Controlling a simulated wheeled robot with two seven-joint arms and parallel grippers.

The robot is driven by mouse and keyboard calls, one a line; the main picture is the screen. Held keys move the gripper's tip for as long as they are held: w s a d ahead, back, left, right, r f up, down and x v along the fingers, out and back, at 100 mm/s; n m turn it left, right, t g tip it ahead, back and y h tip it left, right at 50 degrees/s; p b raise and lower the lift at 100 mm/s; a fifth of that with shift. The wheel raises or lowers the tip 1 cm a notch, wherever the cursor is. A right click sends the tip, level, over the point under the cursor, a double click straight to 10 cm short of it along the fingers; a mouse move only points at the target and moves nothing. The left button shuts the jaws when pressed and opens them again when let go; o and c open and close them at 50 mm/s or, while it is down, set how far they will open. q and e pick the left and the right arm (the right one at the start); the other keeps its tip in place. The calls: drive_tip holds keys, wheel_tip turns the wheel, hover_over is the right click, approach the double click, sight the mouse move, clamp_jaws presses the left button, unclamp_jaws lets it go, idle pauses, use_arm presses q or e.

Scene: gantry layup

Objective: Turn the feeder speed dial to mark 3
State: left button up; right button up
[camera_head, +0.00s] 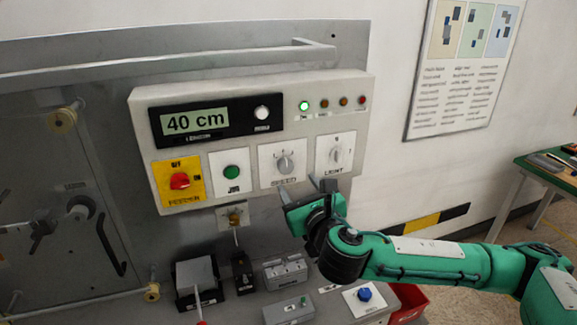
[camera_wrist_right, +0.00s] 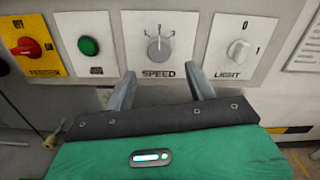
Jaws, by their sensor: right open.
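The feeder speed dial (camera_head: 285,163) is a grey knob on a white plate marked SPEED, on the control panel (camera_head: 250,92). In the right wrist view the dial (camera_wrist_right: 158,48) sits upper middle, its pointer roughly upward; I cannot read which mark it meets. My right gripper (camera_head: 306,187) is open and empty, just below and in front of the SPEED plate. In the wrist view its two fingers (camera_wrist_right: 160,88) stand apart below the dial, not touching it. My left gripper is out of view.
Left of the dial are a green jog button (camera_head: 232,172) and a red feeder switch (camera_head: 180,181) on yellow. Right of it is the LIGHT knob (camera_head: 336,155). The display (camera_head: 192,121) reads 40 cm. Below are a blue knob (camera_head: 365,294) and small boxes (camera_head: 285,271).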

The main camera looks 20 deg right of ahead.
sight(288, 169)
drive_tip(key=w+p, duration=0.1)
drive_tip(key=w, duration=0.5)
drive_tip(key=shift+a+r+p, duration=0.1)
drive_tip(key=shift+p, duration=0.25)
drive_tip(key=shift+w, duration=0.65)
drive_tip(key=c, duration=1)
